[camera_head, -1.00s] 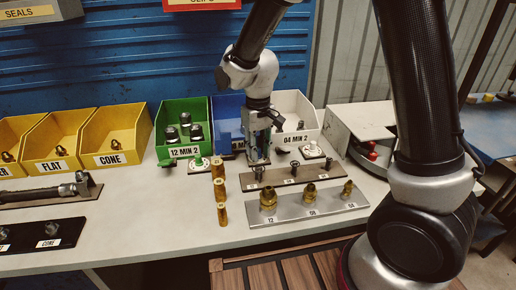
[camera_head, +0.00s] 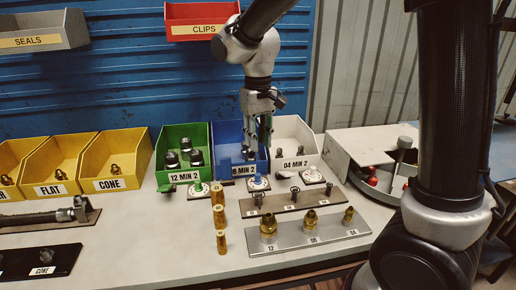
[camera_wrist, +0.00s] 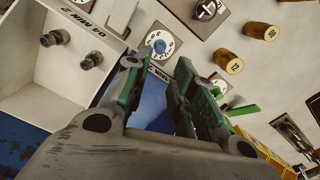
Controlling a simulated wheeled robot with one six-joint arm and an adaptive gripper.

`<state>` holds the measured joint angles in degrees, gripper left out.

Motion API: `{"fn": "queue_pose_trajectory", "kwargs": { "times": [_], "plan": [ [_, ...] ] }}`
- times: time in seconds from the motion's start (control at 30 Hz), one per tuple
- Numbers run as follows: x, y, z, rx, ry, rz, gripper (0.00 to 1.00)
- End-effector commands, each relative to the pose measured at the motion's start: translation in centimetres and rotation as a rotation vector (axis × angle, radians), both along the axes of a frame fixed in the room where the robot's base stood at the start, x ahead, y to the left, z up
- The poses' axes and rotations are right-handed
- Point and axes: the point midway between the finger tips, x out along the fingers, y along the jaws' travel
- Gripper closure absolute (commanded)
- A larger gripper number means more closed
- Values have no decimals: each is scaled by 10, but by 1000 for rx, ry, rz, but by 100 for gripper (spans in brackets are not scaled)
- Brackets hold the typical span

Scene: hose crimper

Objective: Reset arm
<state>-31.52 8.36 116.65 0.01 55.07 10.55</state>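My gripper (camera_head: 257,150) points down in front of the blue bin (camera_head: 229,135), above the table in the head view. In the wrist view its two green-padded fingers (camera_wrist: 160,72) stand apart with nothing between them. It is open and empty. Below it, near the blue bin's label, is a small white dial with a blue knob (camera_head: 258,183); the dial also shows in the wrist view (camera_wrist: 158,44) just beyond the fingertips. My gripper hides part of the blue bin's inside.
A green bin (camera_head: 183,150) and a white bin (camera_head: 294,145) flank the blue one. Yellow bins (camera_head: 115,165) stand left. A red clips bin (camera_head: 202,20) hangs above. A white-and-grey machine (camera_head: 372,150) is at right.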

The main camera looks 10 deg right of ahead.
Motion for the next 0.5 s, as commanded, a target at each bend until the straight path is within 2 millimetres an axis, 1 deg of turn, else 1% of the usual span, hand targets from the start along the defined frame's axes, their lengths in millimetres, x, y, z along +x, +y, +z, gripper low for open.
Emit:
{"fn": "queue_pose_trajectory", "kwargs": {
  "times": [0.27,0.33,0.43,0.47,0.5],
  "plan": [
    [0,0,0,0,0,2,74],
    [-1,0,0,-1,2,25,74],
    [-20,-12,-13,-23,41,61,74],
    [-29,-19,-12,-25,46,73,74],
    [-40,-31,-7,-22,42,74,74]
  ]
}}
